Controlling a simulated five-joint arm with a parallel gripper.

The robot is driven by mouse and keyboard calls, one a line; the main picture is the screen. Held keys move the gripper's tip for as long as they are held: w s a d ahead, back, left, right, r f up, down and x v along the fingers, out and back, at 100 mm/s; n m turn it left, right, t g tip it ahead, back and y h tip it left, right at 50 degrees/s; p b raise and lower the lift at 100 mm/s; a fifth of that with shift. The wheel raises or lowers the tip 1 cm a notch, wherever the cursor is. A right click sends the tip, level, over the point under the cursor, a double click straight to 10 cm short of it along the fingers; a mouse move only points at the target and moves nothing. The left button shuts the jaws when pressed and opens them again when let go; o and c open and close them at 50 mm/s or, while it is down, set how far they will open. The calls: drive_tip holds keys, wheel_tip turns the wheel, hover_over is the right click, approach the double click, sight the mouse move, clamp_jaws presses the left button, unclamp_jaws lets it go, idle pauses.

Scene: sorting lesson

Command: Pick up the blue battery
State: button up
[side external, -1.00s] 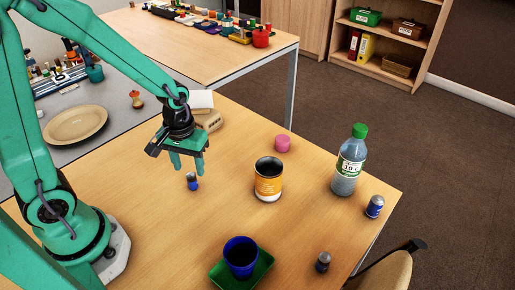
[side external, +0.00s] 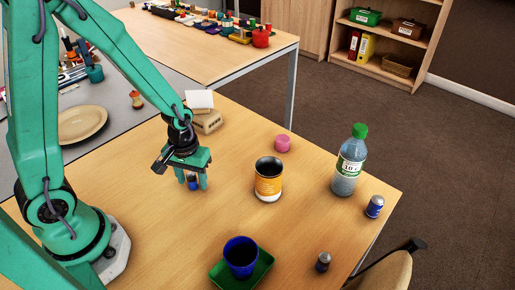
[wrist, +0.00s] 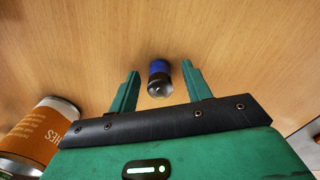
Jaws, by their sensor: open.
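The blue battery (side external: 193,184), blue with a grey end, stands on the wooden table below my gripper. It also shows in the wrist view (wrist: 158,72), between and slightly beyond the fingertips. My gripper (side external: 192,182) is open and low over the table, with its green fingers on either side of the battery. In the wrist view my gripper (wrist: 160,78) has a gap on both sides of the battery, and neither finger seems to touch it.
An orange-labelled can (side external: 268,182) stands to the right. Further right are a bottle (side external: 349,162) and another blue battery-like cylinder (side external: 374,206). A dark small cylinder (side external: 323,262) and a blue cup (side external: 240,256) on a green tray (side external: 222,278) are in front. A pink piece (side external: 282,143) lies behind.

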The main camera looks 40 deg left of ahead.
sight(191, 176)
idle(0.4)
clamp_jaws()
drive_tip(key=shift+r, duration=0.15)
drive_tip(key=shift+r, duration=0.95)
drive_tip(key=shift+s+d+r, duration=0.1)
drive_tip(key=shift+d+r, duration=0.05)
drive_tip(key=shift+r, duration=0.45)
drive_tip(key=shift+s+d+r, duration=0.1)
drive_tip(key=shift+d+r, duration=0.05)
drive_tip(key=shift+r, duration=0.4)
drive_tip(key=s+d+r, duration=0.6)
drive_tip(key=d, duration=0.3)
drive_tip(key=shift+r, duration=0.3)
drive_tip(key=shift+d, duration=0.1)
